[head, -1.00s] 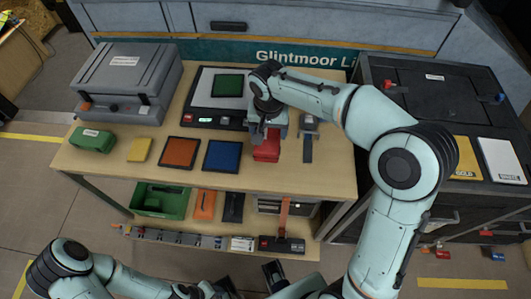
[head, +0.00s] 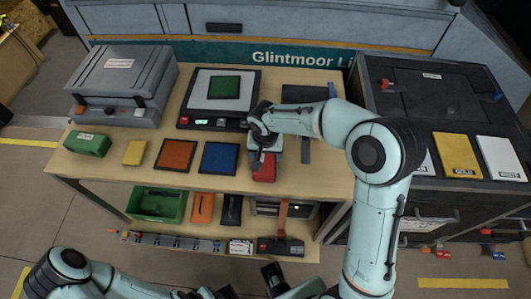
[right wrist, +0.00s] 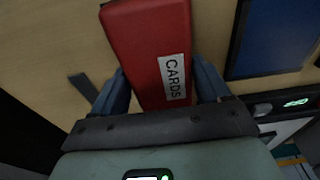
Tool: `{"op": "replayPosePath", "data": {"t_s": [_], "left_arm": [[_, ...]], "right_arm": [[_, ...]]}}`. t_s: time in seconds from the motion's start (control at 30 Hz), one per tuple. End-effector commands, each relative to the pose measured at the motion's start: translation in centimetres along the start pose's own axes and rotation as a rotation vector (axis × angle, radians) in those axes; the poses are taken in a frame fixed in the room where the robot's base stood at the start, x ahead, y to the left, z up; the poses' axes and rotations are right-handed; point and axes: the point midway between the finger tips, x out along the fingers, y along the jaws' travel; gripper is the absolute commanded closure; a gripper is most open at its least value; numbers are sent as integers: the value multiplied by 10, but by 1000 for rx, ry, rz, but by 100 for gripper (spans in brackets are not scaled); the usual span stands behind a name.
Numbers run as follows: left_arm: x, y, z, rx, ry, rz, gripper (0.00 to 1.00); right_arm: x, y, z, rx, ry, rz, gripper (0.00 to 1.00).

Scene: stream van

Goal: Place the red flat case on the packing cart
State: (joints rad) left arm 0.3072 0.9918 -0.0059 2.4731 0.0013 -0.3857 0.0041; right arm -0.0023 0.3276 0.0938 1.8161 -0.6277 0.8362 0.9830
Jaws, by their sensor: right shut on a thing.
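The red flat case (head: 264,168), a box labelled CARDS, is in my right gripper (head: 264,150) near the front of a wooden-topped bench (head: 320,183). In the right wrist view the case (right wrist: 148,45) sits between the two blue fingers (right wrist: 165,88), which are shut on its sides. I cannot tell whether it touches the wood. No label marks a packing cart; the bench has a lower shelf, and a dark cabinet (head: 400,100) stands to its right. My left arm (head: 70,265) is at the bottom left; its fingers are not clear.
Left of the case lie blue (head: 219,158) and orange (head: 176,154) panels, a yellow block (head: 135,152) and a green case (head: 87,144). Behind are a big grey case (head: 122,85) and a framed panel (head: 218,88). Gold (head: 457,155) and white (head: 500,158) cards lie on the cabinet.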

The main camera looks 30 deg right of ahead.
Motion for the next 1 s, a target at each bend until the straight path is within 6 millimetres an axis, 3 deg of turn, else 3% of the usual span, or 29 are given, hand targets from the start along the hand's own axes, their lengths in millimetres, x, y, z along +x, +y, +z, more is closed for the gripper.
{"op": "replayPosePath", "data": {"t_s": [0.13,0.17,0.23,0.57,0.67,1.0], "left_arm": [[3,-1,0,0,-1,0,57],[4,-1,0,0,-1,0,57],[3,-1,0,0,-1,0,57],[-2,1,0,0,1,0,57],[-2,1,0,0,1,0,57],[-8,3,-1,1,3,1,57]], "right_arm": [[3,0,0,0,1,-1,69],[3,0,1,0,0,0,21],[2,0,0,0,0,0,0],[-3,0,-1,0,1,-1,0],[-17,-1,-1,0,3,-2,0],[-90,-1,-1,0,4,-4,0]]}}
